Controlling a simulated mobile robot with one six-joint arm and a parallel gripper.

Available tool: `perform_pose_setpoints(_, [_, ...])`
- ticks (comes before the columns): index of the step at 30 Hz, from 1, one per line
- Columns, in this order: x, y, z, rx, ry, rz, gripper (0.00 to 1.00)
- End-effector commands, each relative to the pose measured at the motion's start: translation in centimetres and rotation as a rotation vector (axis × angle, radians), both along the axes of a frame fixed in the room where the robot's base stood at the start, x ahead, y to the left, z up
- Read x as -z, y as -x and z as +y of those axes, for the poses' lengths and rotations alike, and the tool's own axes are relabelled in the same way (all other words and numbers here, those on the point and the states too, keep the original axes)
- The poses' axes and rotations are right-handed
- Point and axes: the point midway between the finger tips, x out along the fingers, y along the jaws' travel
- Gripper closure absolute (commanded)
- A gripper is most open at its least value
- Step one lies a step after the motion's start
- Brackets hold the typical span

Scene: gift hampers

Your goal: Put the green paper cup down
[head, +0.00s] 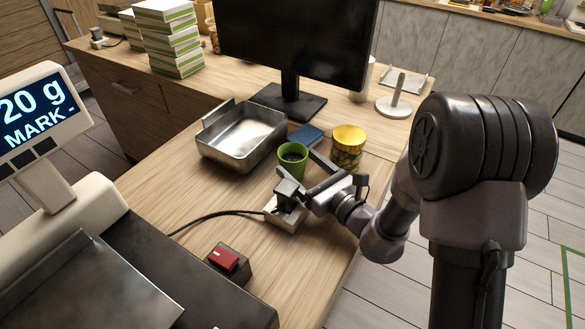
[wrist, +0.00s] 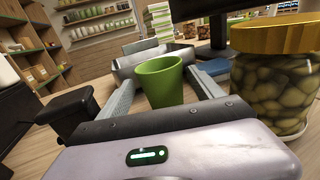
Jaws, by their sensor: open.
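The green paper cup (head: 292,158) stands upright on the wooden table, with dark contents inside, just in front of the metal tray. It also shows in the wrist view (wrist: 161,82), between the two fingers. My gripper (head: 298,171) is open around the cup, one finger on each side. In the wrist view my gripper (wrist: 162,95) shows a gap between the cup and at least the right finger. The cup's base is hidden by the gripper body in the wrist view.
A jar with a gold lid (head: 347,148) stands close right of the cup. A metal tray (head: 214,152) and a blue item (head: 306,135) lie behind it. A power socket block (head: 287,213) with a black plug and cable sits in front.

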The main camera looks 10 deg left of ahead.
Motion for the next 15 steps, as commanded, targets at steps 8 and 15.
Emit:
perform_pose_setpoints(8, [0.02, -0.81, 0.90, 0.001, -0.001, 0.001, 0.24])
perform_pose_setpoints(15, [0.04, -0.79, 0.86, 0.001, 0.000, 0.001, 0.65])
